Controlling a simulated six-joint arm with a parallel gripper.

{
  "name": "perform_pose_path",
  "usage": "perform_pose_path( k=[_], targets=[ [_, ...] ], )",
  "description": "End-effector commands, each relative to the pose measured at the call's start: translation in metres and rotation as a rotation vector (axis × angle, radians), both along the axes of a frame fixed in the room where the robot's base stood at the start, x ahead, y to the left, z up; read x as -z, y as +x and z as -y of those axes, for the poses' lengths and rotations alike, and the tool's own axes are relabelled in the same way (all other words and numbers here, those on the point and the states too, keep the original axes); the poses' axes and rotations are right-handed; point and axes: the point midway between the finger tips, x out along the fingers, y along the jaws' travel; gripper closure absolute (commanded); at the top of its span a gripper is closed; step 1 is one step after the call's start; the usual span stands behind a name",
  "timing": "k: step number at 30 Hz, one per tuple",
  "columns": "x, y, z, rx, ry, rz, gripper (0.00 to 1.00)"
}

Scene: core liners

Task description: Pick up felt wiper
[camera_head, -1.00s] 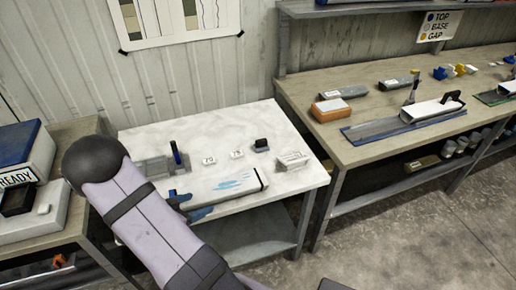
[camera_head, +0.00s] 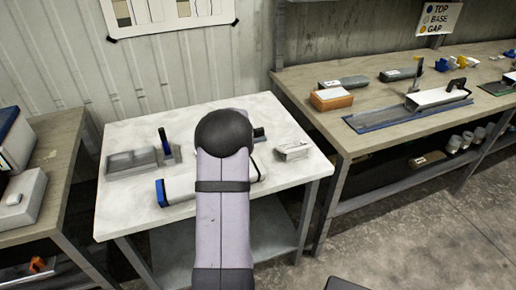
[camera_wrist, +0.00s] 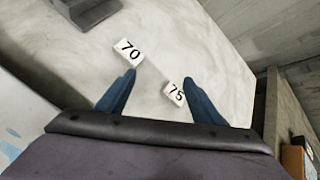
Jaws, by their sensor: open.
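A small dark block (camera_head: 259,134), which may be the felt wiper, stands on the white-topped table, partly hidden behind my arm in the head view. I cannot make out felt on it, and I cannot pick it out in the wrist view. The right finger is close to tag 75. In the head view my arm hides the gripper.
A grey block (camera_head: 130,164) and an upright blue marker (camera_head: 164,142) stand at the table's left. A white liner with a blue end (camera_head: 180,189) lies in front, partly behind my arm. A pale labelled block (camera_head: 292,150) is at the right. A wooden bench (camera_head: 385,134) stands further right.

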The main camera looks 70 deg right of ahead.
Motion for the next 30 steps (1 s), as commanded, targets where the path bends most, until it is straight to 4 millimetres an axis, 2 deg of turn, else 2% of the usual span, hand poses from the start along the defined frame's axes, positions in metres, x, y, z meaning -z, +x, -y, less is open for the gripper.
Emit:
perform_pose_path(
  k=[1,5,7,12,15,20,30],
  targets=[
    [0.012,-0.015,0.014,0.048,0.022,0.082,0.39],
    [0.007,-0.052,0.045,0.157,0.072,0.314,0.39],
    [0.002,-0.077,0.059,0.214,0.087,0.422,0.39],
    [-0.006,-0.124,0.079,0.313,0.102,0.574,0.39],
    [-0.008,-0.139,0.084,0.342,0.104,0.613,0.39],
    [-0.009,-0.143,0.086,0.352,0.105,0.63,0.39],
    [-0.003,-0.128,0.099,0.349,0.105,0.626,0.39]
  ],
)
